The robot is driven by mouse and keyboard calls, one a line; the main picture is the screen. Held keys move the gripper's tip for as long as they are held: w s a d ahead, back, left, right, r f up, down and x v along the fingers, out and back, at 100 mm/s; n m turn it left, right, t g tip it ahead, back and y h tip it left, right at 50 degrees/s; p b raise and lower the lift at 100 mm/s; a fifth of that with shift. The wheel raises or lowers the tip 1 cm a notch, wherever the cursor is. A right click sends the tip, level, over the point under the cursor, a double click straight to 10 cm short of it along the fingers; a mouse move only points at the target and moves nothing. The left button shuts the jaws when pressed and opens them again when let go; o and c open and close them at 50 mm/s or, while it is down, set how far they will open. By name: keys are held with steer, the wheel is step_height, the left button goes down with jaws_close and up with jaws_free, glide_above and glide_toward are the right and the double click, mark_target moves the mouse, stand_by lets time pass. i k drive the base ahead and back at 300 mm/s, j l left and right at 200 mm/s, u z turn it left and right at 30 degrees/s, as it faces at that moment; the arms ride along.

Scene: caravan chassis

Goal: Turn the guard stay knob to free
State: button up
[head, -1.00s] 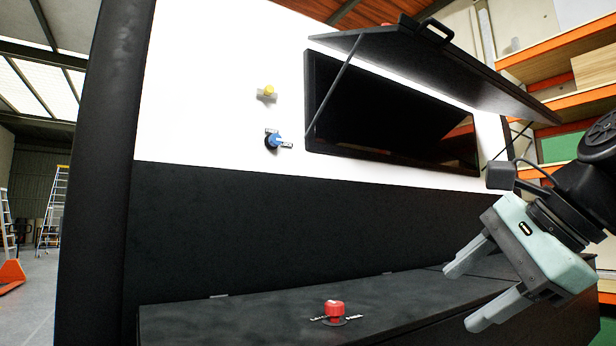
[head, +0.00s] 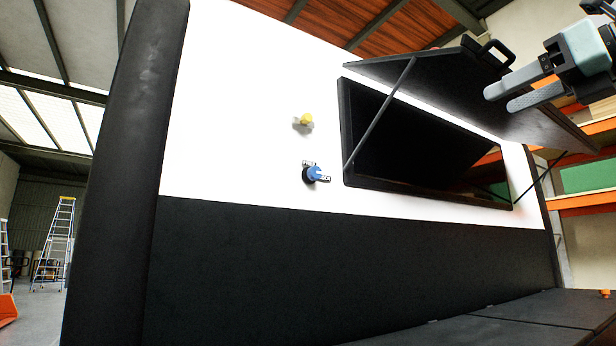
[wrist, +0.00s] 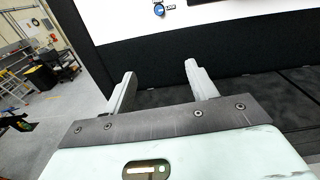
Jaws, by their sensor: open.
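A blue knob (head: 312,174) sits on the white wall panel, left of the dark opening. Small labels sit at its upper left and its right; the right one seems to read LOCK. Its pointer direction is too small to tell. The knob also shows at the top of the wrist view (wrist: 159,10). My gripper (head: 497,98) is at the upper right of the head view, in front of the raised flap, well apart from the knob. Its fingers are open and empty, as the wrist view (wrist: 160,70) also shows.
A yellow knob (head: 305,120) sits just above the blue one. A raised dark flap (head: 440,75) with a handle and stay rods juts out over the opening (head: 420,150). A dark bench top (head: 530,315) runs along the lower right. The space before the blue knob looks clear.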

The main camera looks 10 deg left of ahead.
mark_target(314, 173)
steer(key=i+j, duration=0.25)
steer(key=j, duration=0.15)
steer(key=i+j, duration=0.25)
steer(key=j, duration=0.15)
steer(key=i+j, duration=0.3)
steer(key=j, duration=0.1)
